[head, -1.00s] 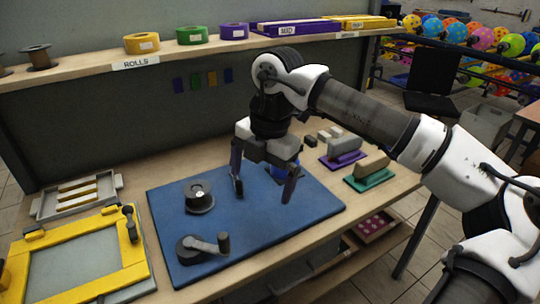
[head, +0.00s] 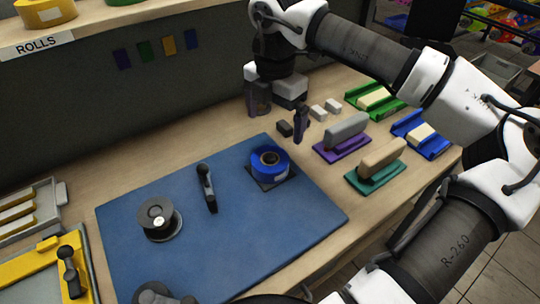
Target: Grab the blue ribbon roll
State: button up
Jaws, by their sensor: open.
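The blue ribbon roll (head: 258,168) lies flat on a small dark square base on the blue mat (head: 235,232), near its back right part. Its brown core shows from above, and it is fully in view. My gripper (head: 280,114) points down behind and slightly above the roll in the picture, near the mat's back edge. Its two fingers are spread with nothing between them. It is apart from the roll.
A black handle (head: 207,188) stands left of the roll, and a grey spool (head: 157,220) further left. Small blocks (head: 318,112) lie just right of my gripper. Purple (head: 342,147) and teal (head: 375,175) trays with blocks stand to the right. A roll shelf (head: 90,30) hangs upper left.

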aim_at(272, 155)
notch_tip(272, 155, down, 6)
jog(key=shift+s+f+p, duration=0.1)
jog(key=shift+p, duration=0.45)
jog(key=shift+a+f+p, duration=0.2)
jog(key=shift+f+p, duration=1)
jog(key=shift+f, duration=1.45)
jog(key=c, duration=1)
jog(key=shift+c, duration=0.2)
jog(key=shift+r, duration=0.1)
